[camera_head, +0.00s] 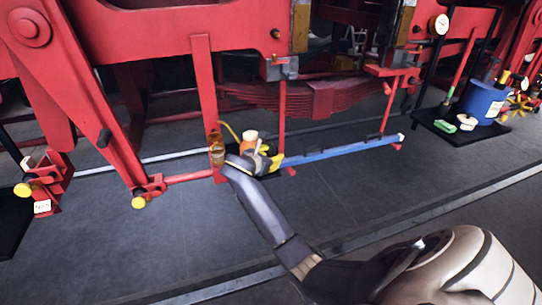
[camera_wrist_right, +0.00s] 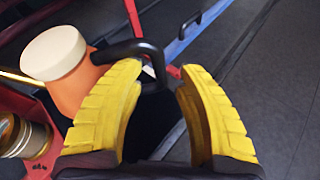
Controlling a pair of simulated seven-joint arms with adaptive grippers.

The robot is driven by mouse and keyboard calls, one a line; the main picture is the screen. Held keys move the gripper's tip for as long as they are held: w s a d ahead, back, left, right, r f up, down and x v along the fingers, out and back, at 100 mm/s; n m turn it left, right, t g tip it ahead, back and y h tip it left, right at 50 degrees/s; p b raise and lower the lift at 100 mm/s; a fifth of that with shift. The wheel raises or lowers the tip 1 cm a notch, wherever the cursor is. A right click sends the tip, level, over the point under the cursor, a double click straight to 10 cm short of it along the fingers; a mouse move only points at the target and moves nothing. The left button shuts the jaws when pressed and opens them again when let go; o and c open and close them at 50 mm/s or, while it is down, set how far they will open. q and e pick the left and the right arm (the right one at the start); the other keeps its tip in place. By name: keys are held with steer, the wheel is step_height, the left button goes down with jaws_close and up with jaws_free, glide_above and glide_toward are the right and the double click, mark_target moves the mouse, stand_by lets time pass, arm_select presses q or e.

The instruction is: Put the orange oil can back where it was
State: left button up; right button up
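The orange oil can (camera_head: 248,143) with a white cap stands by the red upright in the head view, partly hidden by my right gripper. In the right wrist view the can (camera_wrist_right: 76,88) is at the left, and its black handle (camera_wrist_right: 128,49) reaches across to between the yellow fingertips. My right gripper (camera_head: 272,160) is at the can's right side. Its fingers (camera_wrist_right: 166,72) are apart, with a visible gap around the end of the handle; I cannot tell whether they touch it. My left gripper is not in view.
A brass cylinder (camera_head: 217,152) is just left of the can. A blue bar (camera_head: 340,151) with black hooks runs right from the gripper. A blue drum (camera_head: 484,103) stands on a black tray at the right. Red machine frames stand behind; the grey floor in front is clear.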

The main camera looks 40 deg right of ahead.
steer(key=v, duration=1.2)
stand_by(0.7)
